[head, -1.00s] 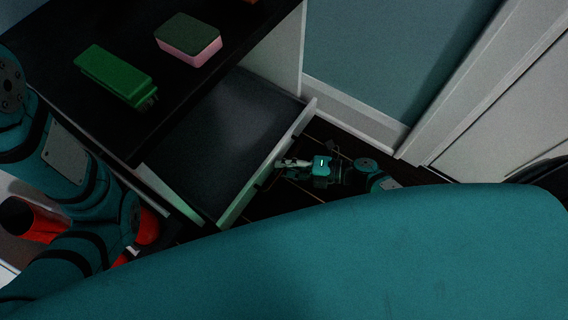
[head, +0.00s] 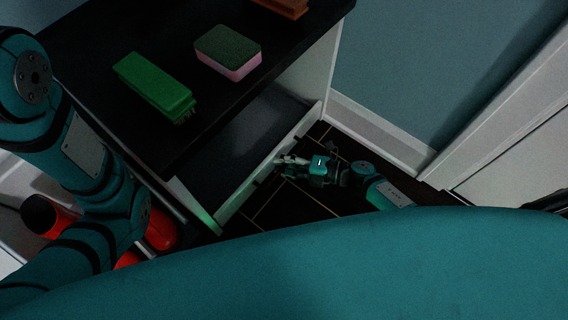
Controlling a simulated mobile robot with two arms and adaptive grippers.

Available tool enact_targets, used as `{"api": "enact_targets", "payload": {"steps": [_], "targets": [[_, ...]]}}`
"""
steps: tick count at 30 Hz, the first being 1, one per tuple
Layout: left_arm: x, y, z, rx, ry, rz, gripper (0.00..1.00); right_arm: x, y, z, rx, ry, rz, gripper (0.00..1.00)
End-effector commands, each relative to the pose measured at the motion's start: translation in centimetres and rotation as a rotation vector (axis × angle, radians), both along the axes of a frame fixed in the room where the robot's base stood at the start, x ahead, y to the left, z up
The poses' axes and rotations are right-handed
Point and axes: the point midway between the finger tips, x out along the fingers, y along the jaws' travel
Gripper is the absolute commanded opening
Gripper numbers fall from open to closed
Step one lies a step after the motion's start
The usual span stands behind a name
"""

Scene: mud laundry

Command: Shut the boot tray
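The boot tray (head: 232,150) is a dark-bottomed drawer with a pale front, partly pulled out from under the black cabinet top. My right gripper (head: 279,162) is at the outer side of the tray's front panel, near its middle, touching or very close to it. Its fingers are small here, and I cannot tell whether they are open or shut. My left arm comes in at the left, but its gripper is not in view.
On the black cabinet top (head: 95,60) are a green brush (head: 153,82), a green and pink sponge (head: 228,52) and an orange-brown block (head: 284,6). Red boots (head: 160,230) stand below at the left. A white door (head: 520,150) is at right.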

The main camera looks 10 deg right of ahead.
Motion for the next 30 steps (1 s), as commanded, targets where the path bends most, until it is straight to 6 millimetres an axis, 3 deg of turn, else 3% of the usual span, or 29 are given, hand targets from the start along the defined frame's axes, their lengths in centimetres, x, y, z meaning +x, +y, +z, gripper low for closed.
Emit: {"api": "enact_targets", "payload": {"steps": [3,14,30], "targets": [[0.0,0.0,0.0,0.000,0.000,0.000,1.00,-0.1,0.0,-0.1,-0.001,0.001,0.002,0.34],[0.5,0.0,0.1,-0.001,0.010,0.002,1.00,-0.6,-0.6,-0.1,-0.004,0.003,0.003,0.34],[0.3,0.0,0.0,0.001,0.006,0.002,1.00,-5.4,-9.2,1.7,-0.005,0.003,0.003,0.34]]}}
